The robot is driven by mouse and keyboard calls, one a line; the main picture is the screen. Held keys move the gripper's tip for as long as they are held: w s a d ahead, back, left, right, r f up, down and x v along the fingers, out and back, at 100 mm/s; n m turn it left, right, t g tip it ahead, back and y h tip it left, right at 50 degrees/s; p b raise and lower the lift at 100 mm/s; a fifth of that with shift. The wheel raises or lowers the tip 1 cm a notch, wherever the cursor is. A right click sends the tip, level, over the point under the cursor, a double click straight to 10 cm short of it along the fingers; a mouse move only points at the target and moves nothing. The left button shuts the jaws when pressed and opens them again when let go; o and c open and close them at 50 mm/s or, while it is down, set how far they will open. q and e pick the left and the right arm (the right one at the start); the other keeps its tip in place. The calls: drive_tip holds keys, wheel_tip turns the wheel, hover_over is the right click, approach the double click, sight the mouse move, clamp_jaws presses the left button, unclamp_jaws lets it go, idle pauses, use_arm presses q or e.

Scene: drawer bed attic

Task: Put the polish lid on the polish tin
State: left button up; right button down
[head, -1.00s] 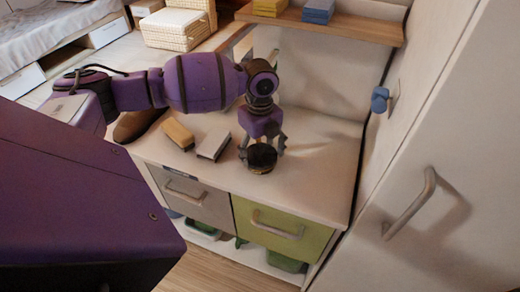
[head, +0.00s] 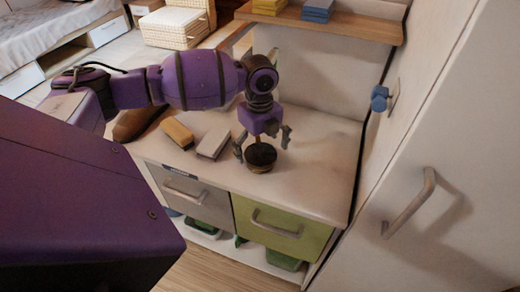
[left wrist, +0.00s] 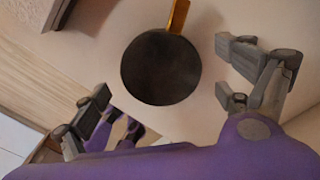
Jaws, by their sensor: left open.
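A dark round polish tin or lid (head: 262,155) sits on the pale top of the drawer cabinet. In the left wrist view it is a flat dark disc (left wrist: 160,68) with a gold-coloured tab at its far edge. In the head view a brownish lower part shows under the dark top. I cannot tell the lid from the tin or whether the lid is seated level. My left gripper (head: 262,145) is open just above the disc, its fingers apart on either side.
A tan-and-dark brush (head: 177,134) and a grey-white block (head: 213,143) lie left of the disc. A wooden shelf (head: 340,28) hangs above the back. The cabinet top (head: 325,165) is clear to the right.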

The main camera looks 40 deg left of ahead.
use_arm(q)
wheel_tip(320, 180, up, 12)
drive_tip(key=shift+f, duration=0.25)
